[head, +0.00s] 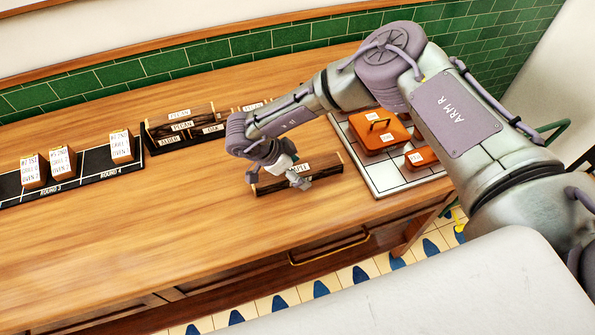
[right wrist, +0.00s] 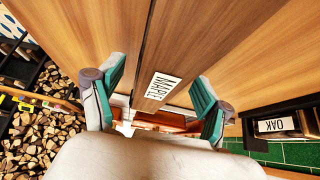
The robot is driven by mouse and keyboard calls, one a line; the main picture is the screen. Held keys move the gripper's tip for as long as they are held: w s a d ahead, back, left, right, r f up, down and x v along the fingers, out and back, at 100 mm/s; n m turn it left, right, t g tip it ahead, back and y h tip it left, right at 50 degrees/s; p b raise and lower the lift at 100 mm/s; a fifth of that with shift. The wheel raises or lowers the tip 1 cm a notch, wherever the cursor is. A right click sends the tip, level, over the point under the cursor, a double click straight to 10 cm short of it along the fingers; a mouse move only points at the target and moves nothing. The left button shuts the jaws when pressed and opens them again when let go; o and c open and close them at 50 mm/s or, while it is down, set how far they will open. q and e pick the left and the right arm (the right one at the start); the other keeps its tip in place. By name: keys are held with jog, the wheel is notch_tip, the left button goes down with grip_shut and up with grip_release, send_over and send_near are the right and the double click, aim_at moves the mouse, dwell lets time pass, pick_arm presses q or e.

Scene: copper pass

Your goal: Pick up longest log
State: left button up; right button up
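A log with a MAPLE label (head: 325,172) lies on the wooden counter in the head view, left of the tiled board. Part of it is hidden behind my right gripper (head: 279,178), which is over its left half. In the right wrist view the maple log (right wrist: 168,55) runs between the two teal-padded fingers (right wrist: 160,103), which stand wide apart with gaps on both sides. Other labelled logs, including the pecan log (head: 182,127), the alder log (head: 170,141) and the oak log (head: 212,129), sit in a dark rack further back. My left gripper is out of view.
Labelled wooden blocks (head: 62,165) stand on a dark strip (head: 90,172) marked with rounds at left. Orange lidded boxes (head: 380,135) sit on a tiled board (head: 385,176) at right, under my right arm. The counter (head: 150,220) is clear at front left.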

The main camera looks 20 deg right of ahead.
jog(key=c, duration=1.3)
grip_shut()
jog(key=shift+r, duration=0.15)
